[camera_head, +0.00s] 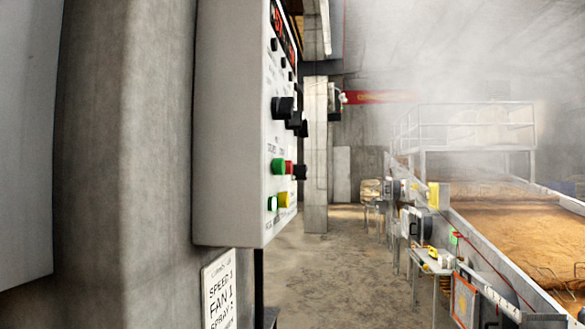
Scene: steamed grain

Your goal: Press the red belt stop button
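A light grey control box (228,125) is fixed to the left wall, and its front panel is seen at a steep slant. On the lower panel, a small red button (289,167) sits just right of a green button (278,166). A black knob (300,172) is right of the red button. The panel labels are too small to read, so I cannot confirm which button is the belt stop. My gripper is not in view.
Black knobs (283,107) stick out above the buttons. A sign (218,290) hangs below the box. A concrete floor (325,260) lies open in the middle. A long metal-sided bed of brown grain (520,235) runs along the right, with small tables beside it and steam above.

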